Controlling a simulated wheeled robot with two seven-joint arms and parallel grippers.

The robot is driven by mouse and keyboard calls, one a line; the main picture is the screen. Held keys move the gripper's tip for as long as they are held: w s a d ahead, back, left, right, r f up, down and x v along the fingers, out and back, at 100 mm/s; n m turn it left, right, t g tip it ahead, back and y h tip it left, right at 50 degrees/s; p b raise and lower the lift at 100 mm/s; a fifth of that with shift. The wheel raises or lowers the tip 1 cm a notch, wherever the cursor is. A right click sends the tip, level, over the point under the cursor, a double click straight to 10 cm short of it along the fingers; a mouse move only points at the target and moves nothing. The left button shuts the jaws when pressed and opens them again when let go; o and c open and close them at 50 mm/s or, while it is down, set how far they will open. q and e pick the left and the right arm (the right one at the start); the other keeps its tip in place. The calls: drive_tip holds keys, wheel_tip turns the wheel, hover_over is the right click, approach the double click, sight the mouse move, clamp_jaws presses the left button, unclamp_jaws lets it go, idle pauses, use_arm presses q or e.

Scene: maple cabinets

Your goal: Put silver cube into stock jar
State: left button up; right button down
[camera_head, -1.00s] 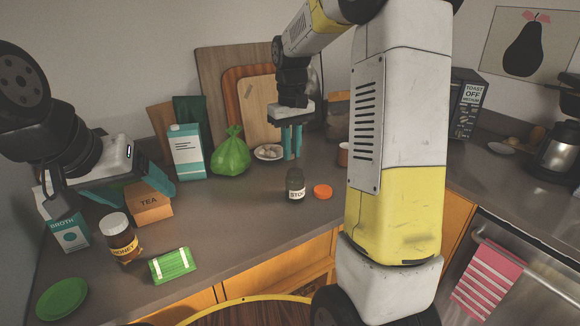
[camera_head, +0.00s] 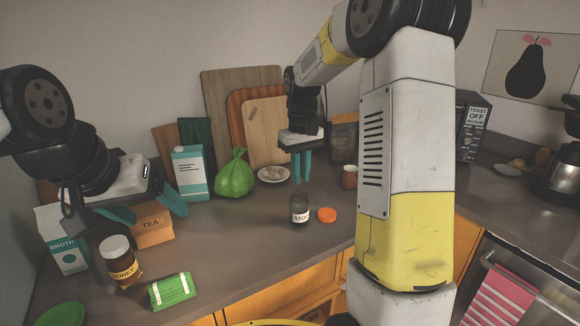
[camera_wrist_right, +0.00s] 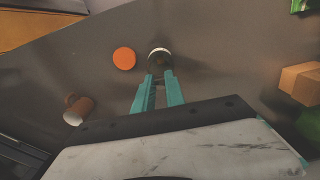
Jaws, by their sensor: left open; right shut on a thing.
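The stock jar (camera_head: 300,209) is a small dark open jar with a white label, upright on the counter. In the right wrist view its round mouth (camera_wrist_right: 159,53) shows just beyond my fingertips. My right gripper (camera_head: 302,181) points down above the jar, apart from it in the head view. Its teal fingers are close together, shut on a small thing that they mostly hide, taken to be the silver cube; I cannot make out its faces. My left gripper (camera_head: 146,212) is open and empty, near the tea box at the left.
An orange lid (camera_head: 326,215) lies right of the jar. A plate (camera_head: 262,181) with pale lumps and a green bag (camera_head: 234,178) stand behind. A brown cup (camera_head: 349,177) is to the right. The tea box (camera_head: 153,227), honey jar (camera_head: 122,262) and green packet (camera_head: 172,291) are left.

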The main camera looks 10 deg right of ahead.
drive_tip(key=shift+f, duration=1.7)
drive_tip(key=c, duration=1.3)
unclamp_jaws()
wheel_tip(320, 180, up, 7)
drive_tip(key=shift+r, duration=0.2)
drive_tip(key=s+r+m+t, duration=0.1)
drive_tip(key=s+t, duration=0.1)
drive_tip(key=s, duration=0.6)
drive_tip(key=s+a+r+m+t+y, duration=0.1)
drive_tip(key=s+r+t, duration=0.1)
drive_tip(key=s, duration=0.6)
drive_tip(key=s+a+r+m+t+y, duration=0.1)
drive_tip(key=s+r+t, duration=0.1)
drive_tip(key=s, duration=0.5)
drive_tip(key=shift+s+a, duration=0.15)
drive_tip(key=shift+s, duration=0.25)
